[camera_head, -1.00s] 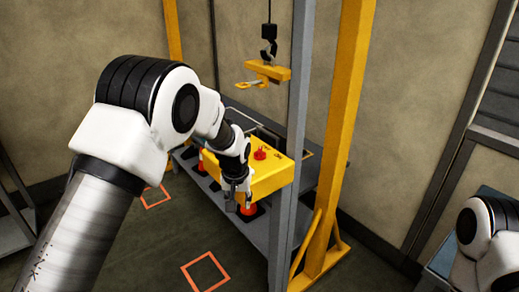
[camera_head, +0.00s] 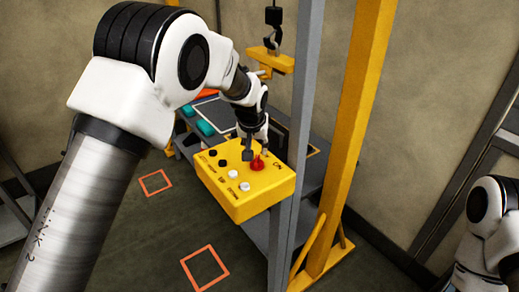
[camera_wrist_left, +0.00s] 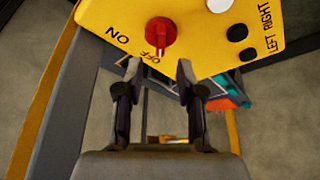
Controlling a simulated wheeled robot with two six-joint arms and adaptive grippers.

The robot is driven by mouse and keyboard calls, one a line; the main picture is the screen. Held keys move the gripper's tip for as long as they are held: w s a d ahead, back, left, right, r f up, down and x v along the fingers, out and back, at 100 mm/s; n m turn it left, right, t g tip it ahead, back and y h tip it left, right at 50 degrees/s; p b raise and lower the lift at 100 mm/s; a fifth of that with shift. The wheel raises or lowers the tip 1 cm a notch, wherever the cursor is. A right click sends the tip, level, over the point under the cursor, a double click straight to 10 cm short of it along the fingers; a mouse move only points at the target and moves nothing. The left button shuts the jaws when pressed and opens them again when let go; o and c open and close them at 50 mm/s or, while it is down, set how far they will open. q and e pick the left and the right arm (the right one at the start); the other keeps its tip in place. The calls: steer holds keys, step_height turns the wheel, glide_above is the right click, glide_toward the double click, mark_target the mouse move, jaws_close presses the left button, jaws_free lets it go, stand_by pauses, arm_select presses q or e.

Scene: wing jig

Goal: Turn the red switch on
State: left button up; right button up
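The red switch (camera_head: 257,164) is a round knob with a raised grip on top of a yellow control box (camera_head: 262,198). In the left wrist view the red switch (camera_wrist_left: 161,36) sits between the words ON and OFF, and its grip points toward OFF. My left gripper (camera_head: 254,152) is at the far side of the switch, close to it. In the left wrist view my left gripper (camera_wrist_left: 158,72) has its fingers apart with nothing between the tips; the knob shows just beyond them. Contact cannot be told. My right gripper is out of view.
Black buttons (camera_head: 220,154) and white buttons (camera_head: 233,174) share the box top. A grey post (camera_head: 298,120) and a yellow post (camera_head: 352,120) stand to the right. A shelf with teal items (camera_head: 205,128) is behind.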

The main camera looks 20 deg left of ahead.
mark_target(257, 158)
arm_select(q)
step_height(257, 158, down, 2)
steer(key=shift+s+a+f+p, duration=0.1)
steer(key=shift+p, duration=0.45)
steer(key=x, duration=0.3)
steer(key=shift+w, duration=0.45)
steer(key=shift+w+f, duration=0.2)
steer(key=shift+f, duration=0.05)
steer(key=shift+s+r, duration=0.25)
steer(key=shift+s, duration=0.05)
steer(key=shift+c, duration=0.3)
jaws_close()
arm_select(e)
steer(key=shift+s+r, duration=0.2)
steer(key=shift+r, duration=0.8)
